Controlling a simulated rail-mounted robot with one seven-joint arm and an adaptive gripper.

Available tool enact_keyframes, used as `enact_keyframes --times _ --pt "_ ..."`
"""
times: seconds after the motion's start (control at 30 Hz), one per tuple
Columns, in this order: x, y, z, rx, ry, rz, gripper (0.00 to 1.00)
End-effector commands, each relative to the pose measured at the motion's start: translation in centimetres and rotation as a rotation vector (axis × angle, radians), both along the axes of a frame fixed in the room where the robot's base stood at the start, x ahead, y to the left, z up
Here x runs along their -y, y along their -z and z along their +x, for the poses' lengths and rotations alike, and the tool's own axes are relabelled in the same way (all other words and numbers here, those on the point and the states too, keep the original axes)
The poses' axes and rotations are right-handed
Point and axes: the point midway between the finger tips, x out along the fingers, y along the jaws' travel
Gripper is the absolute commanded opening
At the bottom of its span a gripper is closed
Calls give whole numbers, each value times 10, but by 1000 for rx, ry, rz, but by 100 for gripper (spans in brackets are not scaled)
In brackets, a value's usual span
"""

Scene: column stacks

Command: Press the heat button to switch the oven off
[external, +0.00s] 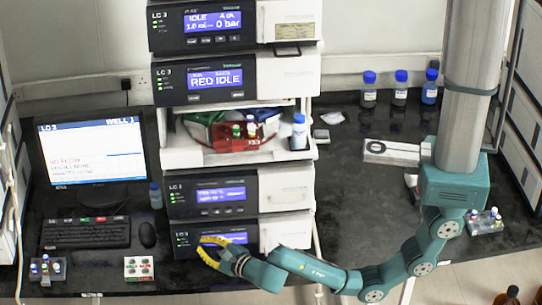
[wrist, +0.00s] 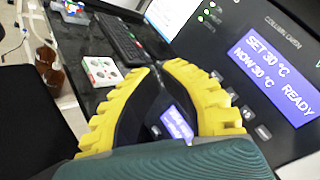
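The column oven (wrist: 285,45) fills the right of the wrist view, a dark panel with tilted lettering. Its blue display (wrist: 272,78) reads SET 30 °C, NOW 30 °C, READY. A row of small grey buttons (wrist: 247,113) runs below the display; their labels are too small to read, and my right finger hides part of the row's surroundings. My gripper (wrist: 156,68) has yellow ribbed fingers whose tips come together, with nothing between them. In the external view my gripper (external: 200,247) is in front of the lowest instrument (external: 184,246), partly covering its display. I cannot tell whether it touches.
Another instrument (external: 181,200) sits just above the lowest one. A keyboard (external: 86,232), a mouse (external: 147,235) and a white vial box (external: 138,268) lie on the dark bench to the left. A monitor (external: 90,150) stands behind. Capped bottles (external: 400,88) stand at the back right.

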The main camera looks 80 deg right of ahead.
Motion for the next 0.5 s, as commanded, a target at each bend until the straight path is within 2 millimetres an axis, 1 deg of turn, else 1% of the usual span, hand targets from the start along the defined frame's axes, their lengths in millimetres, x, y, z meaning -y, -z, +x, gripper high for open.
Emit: enact_keyframes --times 0.13,0.23,0.5 --pt "2 0 1 2 0 0 0" --pt "9 1 3 1 1 -1 0" --pt "47 2 15 4 3 0 0"
